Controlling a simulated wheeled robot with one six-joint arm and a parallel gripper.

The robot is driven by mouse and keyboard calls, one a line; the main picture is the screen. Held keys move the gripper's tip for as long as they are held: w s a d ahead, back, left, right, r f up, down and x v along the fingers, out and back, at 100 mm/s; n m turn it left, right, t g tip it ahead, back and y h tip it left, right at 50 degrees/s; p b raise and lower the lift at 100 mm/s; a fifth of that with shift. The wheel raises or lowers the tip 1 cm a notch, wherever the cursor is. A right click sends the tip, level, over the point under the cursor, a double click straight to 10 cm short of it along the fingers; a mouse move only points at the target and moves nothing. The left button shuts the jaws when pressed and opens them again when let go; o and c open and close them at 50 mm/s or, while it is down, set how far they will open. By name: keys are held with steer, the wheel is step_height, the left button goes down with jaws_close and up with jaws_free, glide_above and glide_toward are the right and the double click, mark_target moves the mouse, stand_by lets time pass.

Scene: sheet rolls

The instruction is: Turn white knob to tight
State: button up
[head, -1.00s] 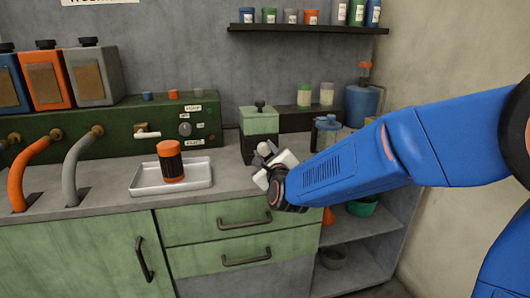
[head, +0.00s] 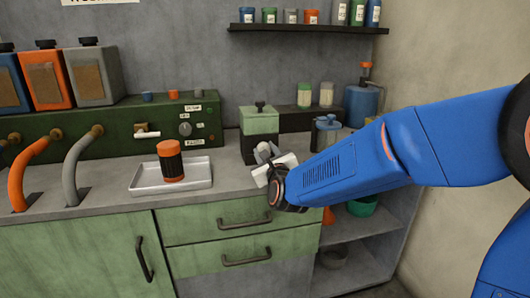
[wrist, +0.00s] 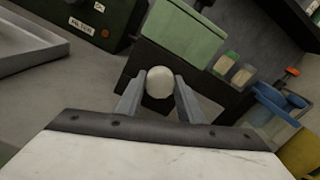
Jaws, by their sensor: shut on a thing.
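The white knob (wrist: 159,83) is a round, pale ball at the front of a dark box with a green upper part (wrist: 184,32). In the wrist view it sits between the two grey fingers of my gripper (wrist: 158,88), which is shut on it. In the head view my gripper (head: 266,154) is at the front of the same green and black box (head: 260,122), on the counter. The gripper and arm mostly hide the knob there. I cannot read any mark for tight.
A metal tray (head: 143,189) with a black and orange jar (head: 171,162) stands left on the counter. A green panel (head: 110,127) with a dial and labels is behind it. A blue pump container (head: 361,105) stands right. A shelf (head: 300,28) hangs above.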

steer(key=o, duration=1.1)
steer(key=shift+c, duration=0.2)
steer(key=v, duration=1.7)
steer(key=shift+s, duration=0.2)
steer(key=shift+d, duration=0.1)
steer(key=s+d+f+n+g+h, duration=0.1)
steer(key=s+d+f+n+g, duration=0.2)
steer(key=s+d+n, duration=0.5)
steer(key=s+d+f+n+g+h, duration=0.2)
steer(key=s+d+f+n+g, duration=0.2)
steer(key=s+d+n, duration=0.3)
steer(key=s+d+f+n+g+h, duration=0.2)
steer(key=s+d+f+n+g, duration=0.2)
steer(key=s+d+n, duration=0.4)
steer(key=d+n+g, duration=0.1)
steer(key=d+n, duration=0.3)
steer(key=n, duration=0.1)
steer(key=shift+s+d+g, duration=0.3)
steer(key=shift+d, duration=0.1)
